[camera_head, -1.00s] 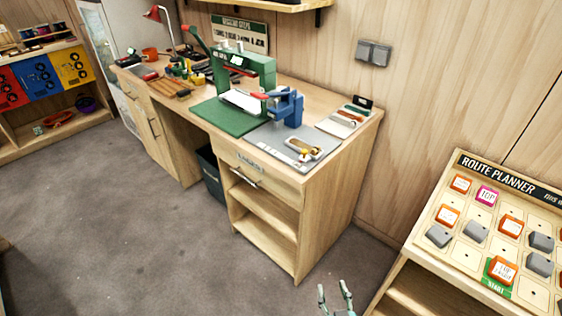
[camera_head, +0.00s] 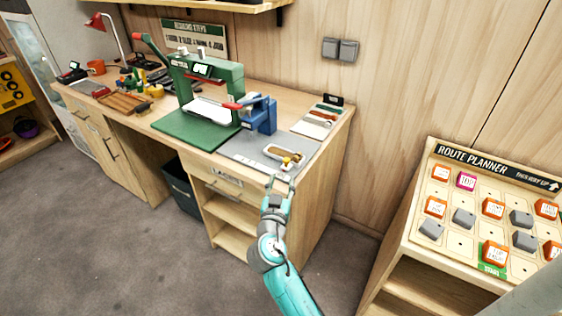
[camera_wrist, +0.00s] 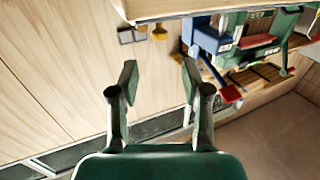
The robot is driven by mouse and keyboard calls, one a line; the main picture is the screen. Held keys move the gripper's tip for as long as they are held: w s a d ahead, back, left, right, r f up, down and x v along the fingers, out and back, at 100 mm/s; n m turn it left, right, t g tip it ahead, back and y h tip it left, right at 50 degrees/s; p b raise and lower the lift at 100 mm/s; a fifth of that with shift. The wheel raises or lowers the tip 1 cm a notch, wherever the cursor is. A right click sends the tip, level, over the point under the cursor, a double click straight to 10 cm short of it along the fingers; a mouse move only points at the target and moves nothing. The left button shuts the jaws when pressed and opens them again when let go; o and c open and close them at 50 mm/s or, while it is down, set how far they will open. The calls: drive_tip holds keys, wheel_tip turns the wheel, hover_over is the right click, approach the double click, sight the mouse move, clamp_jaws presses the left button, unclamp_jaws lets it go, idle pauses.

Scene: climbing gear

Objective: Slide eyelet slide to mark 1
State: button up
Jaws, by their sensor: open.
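A small pale tray-like piece with a yellow knob (camera_head: 289,160) sits on the grey plate (camera_head: 247,149) at the right front of the workbench. It may be the eyelet slide; no mark 1 can be read. A blue device (camera_head: 262,117) with a red handle stands just behind it. My gripper (camera_head: 281,180) is at the bench's front edge, close to the knob and apparently apart from it. In the wrist view my gripper (camera_wrist: 159,75) is open and empty, with the yellow knob (camera_wrist: 160,32) beyond the fingers and the blue device (camera_wrist: 210,40) to the right.
A green press (camera_head: 205,88) and green mat (camera_head: 188,135) lie left of the blue device. The bench front (camera_head: 228,185) has a drawer and shelves below. A route planner board (camera_head: 490,210) stands at the right. Floor in front is clear.

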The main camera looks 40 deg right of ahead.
sight(286, 162)
drive_tip(key=x, duration=0.9)
drive_tip(key=shift+w+d, duration=0.2)
drive_tip(key=shift+w, duration=0.05)
drive_tip(key=shift+c, duration=0.2)
clamp_jaws()
